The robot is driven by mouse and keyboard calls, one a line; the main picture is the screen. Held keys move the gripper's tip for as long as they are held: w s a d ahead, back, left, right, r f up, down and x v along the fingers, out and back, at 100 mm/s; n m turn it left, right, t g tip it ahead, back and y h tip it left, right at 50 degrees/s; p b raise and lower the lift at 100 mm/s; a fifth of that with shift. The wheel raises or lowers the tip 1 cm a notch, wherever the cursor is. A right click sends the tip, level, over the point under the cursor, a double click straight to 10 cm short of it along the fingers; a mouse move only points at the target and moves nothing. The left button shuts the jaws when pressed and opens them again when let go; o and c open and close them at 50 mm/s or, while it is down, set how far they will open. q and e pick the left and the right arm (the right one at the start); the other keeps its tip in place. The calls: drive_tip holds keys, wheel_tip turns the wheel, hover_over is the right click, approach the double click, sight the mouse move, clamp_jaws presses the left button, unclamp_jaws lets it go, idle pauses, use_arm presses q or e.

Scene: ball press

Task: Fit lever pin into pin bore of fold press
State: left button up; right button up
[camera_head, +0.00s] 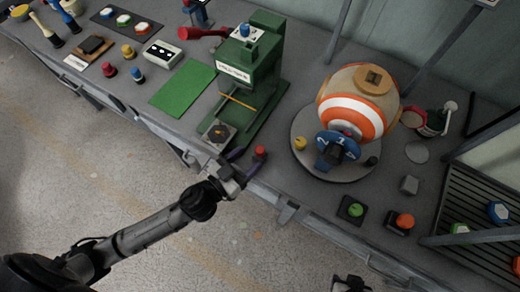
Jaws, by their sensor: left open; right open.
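A red-headed piece (261,151), possibly the lever pin, is at the bench's front edge. My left gripper (245,163) is open beside it, with its fingers just left of and below the red head; I see nothing held. My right gripper (350,285) is open and only partly in view at the bottom edge, away from the press.
A green mat (183,88) lies left of the press. A red lever-like piece (203,33) is behind it. An orange-and-white ball (352,105) on a round base (305,126) stands to the right. Small buttons (354,210) and a slatted rack (470,208) are further right.

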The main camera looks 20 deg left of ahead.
sight(256, 153)
use_arm(q)
drive_tip(key=shift+w+d+f, duration=0.1)
drive_tip(key=shift+w+d, duration=0.15)
drive_tip(key=shift+w, duration=0.35)
drive_tip(key=x, duration=0.3)
drive_tip(key=shift+w+d, duration=0.1)
drive_tip(key=shift+w, duration=0.1)
drive_tip(key=shift+w+d+f, duration=0.1)
drive_tip(key=shift+w, duration=0.05)
drive_tip(key=shift+c, duration=0.2)
drive_tip(key=c, duration=1)
